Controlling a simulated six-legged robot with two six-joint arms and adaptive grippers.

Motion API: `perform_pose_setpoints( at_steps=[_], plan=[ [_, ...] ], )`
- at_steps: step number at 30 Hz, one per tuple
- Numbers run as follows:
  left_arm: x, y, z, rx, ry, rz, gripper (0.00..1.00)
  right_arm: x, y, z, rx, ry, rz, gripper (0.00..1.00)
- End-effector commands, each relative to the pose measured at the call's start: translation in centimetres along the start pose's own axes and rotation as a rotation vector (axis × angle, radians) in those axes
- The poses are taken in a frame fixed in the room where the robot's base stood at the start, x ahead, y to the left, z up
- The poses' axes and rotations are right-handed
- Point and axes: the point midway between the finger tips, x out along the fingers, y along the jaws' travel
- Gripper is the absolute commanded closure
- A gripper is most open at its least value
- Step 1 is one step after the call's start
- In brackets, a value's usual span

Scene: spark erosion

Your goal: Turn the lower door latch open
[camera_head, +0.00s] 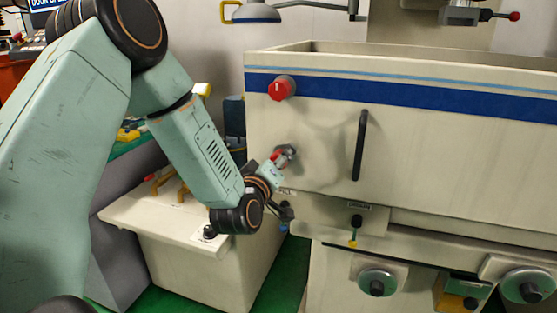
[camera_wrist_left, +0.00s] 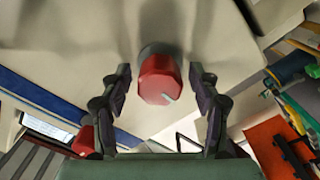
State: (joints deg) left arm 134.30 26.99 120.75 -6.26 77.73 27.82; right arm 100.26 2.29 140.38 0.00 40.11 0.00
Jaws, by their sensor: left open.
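The lower door latch (camera_wrist_left: 158,82) is a red knob with a pale pointer line on a grey base, on the cream door (camera_head: 430,160). In the head view its red part (camera_head: 278,155) shows only partly behind my left gripper (camera_head: 276,160). In the wrist view my left gripper (camera_wrist_left: 160,73) is open, with one dark finger on each side of the knob. A gap shows between the knob and each finger, so I see no grip on it. The upper door latch (camera_head: 281,87), also red, sits above on the blue stripe. My right gripper is out of view.
A black vertical door handle (camera_head: 360,146) stands to the right of the latches. A small black knob (camera_head: 357,221) and round dials (camera_head: 377,282) are below the door. A cream cabinet (camera_head: 205,260) stands under my left forearm.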

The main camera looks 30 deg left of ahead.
Motion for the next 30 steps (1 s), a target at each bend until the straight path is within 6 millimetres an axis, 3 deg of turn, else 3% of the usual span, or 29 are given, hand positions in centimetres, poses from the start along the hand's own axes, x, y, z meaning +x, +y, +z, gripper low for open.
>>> perform_pose_setpoints(
  at_steps=[2,21,30],
  plan=[
    [0.01,0.04,0.05,0.001,0.0,0.001,0.39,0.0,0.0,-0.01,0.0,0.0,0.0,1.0],
    [0.02,0.07,-0.06,0.001,0.003,0.002,0.93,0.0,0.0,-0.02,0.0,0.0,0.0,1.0],
    [0.03,0.14,-0.14,0.044,0.004,0.002,0.93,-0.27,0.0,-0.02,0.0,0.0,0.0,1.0]
  ],
)
